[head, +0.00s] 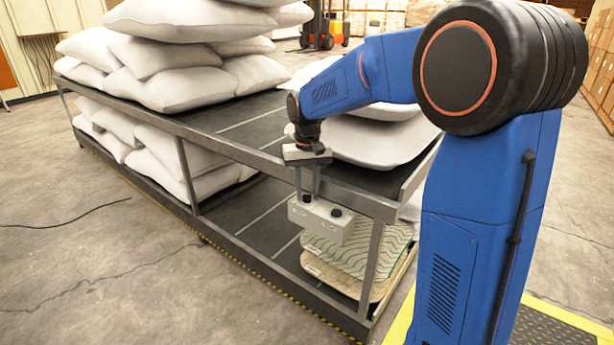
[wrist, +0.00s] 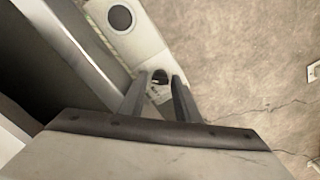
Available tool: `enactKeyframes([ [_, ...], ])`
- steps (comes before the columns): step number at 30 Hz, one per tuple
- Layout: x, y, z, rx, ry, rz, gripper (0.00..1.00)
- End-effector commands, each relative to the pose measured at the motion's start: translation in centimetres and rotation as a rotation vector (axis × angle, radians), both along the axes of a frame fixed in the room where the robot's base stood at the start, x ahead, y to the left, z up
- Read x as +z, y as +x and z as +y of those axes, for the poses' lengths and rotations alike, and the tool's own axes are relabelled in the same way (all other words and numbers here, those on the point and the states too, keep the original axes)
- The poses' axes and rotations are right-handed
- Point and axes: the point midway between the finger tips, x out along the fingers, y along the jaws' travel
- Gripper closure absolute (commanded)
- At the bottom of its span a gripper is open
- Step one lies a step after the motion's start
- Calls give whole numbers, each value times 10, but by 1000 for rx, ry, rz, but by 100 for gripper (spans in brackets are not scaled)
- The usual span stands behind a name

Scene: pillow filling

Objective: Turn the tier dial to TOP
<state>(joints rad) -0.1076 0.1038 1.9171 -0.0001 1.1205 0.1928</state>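A pale control box (head: 322,221) with two dark round knobs is fixed at the front edge of the shelf rack. My gripper (head: 307,188) points down over its left knob (head: 307,198), with its two fingers apart on either side. In the wrist view the fingers (wrist: 160,92) straddle this knob (wrist: 160,77), with a visible gap beside it. The other knob (head: 336,212) is free; it also shows in the wrist view (wrist: 120,18). I cannot read any labels, tell which knob is the tier dial, or see its setting.
The two-tier metal rack (head: 180,128) carries stacked white pillows (head: 160,75) on both decks. More pillows (head: 372,140) lie on the upper deck behind my arm. Patterned flat pieces (head: 350,258) lie on the lower deck beneath the box.

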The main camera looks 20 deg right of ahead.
Motion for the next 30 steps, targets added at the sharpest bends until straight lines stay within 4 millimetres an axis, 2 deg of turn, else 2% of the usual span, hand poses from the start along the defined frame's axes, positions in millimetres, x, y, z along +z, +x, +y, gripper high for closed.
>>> enactKeyframes([
  [5,21,1,0,0,1,-3,71],
  [21,128,1,0,0,1,-3,71],
  [25,149,0,0,0,1,-3,71],
  [30,166,0,0,0,0,-2,71],
])
